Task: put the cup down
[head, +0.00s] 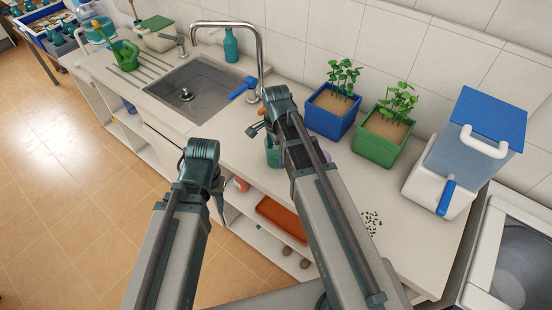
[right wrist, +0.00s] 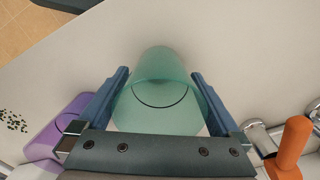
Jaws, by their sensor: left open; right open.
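The cup is a see-through green tumbler (right wrist: 160,95). In the right wrist view it lies between the two blue fingers of my right gripper (right wrist: 160,100), with a gap visible near the fingertips. In the head view the cup (head: 272,154) shows beside my right wrist, partly hidden, over the counter's front part. It looks upright on the white counter (right wrist: 240,50), but its base contact is hard to see. My right gripper is open around it. My left gripper (head: 217,190) is open, away from the counter top, mostly hidden by its own arm.
A purple object (right wrist: 68,122) and an orange-handled object (right wrist: 291,145) stand close on either side. Behind are a blue planter (head: 330,118), a green planter (head: 377,145) and the sink (head: 190,95). A blue-lidded container (head: 475,145) stands right. Dark seeds (head: 372,222) lie on the counter.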

